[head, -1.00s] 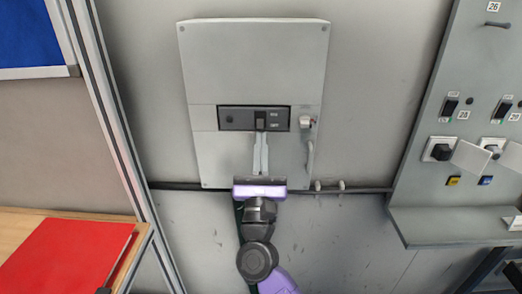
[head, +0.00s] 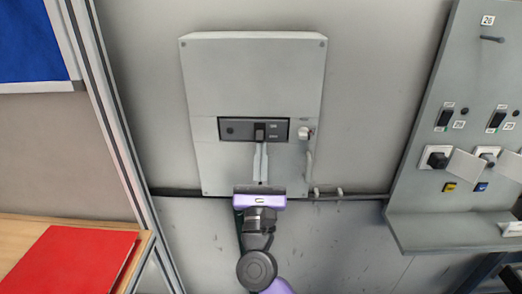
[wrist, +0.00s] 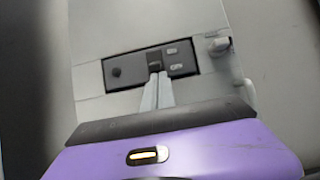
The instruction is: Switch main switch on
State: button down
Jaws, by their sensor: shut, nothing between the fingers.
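The main switch (head: 260,132) is a small black lever in a dark panel (head: 237,130) on the grey wall box (head: 252,75). It also shows in the wrist view (wrist: 154,61). My gripper (head: 260,145) comes up from below with its two light grey fingers together and nothing between them. The fingertips (wrist: 158,75) are at the lower edge of the lever. I cannot tell whether they touch it. The tips partly cover the panel's lower edge, and the lever's exact position is too small to read.
A white knob or plug (head: 304,132) sits at the box's right side, with a cable below it. A grey control panel (head: 415,200) with switches and plugs stands at the right. A table with a red sheet (head: 65,262) is at the lower left.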

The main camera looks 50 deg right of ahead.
jog(key=shift+a+r+y+p, duration=0.15)
jog(key=shift+r+y+p, duration=0.2)
jog(key=shift+p, duration=0.75)
jog(key=p, duration=0.2)
jog(key=r+g+y+p, duration=0.1)
jog(key=p, duration=0.1)
jog(key=shift+s+a, duration=0.3)
jog(key=shift+s, duration=0.05)
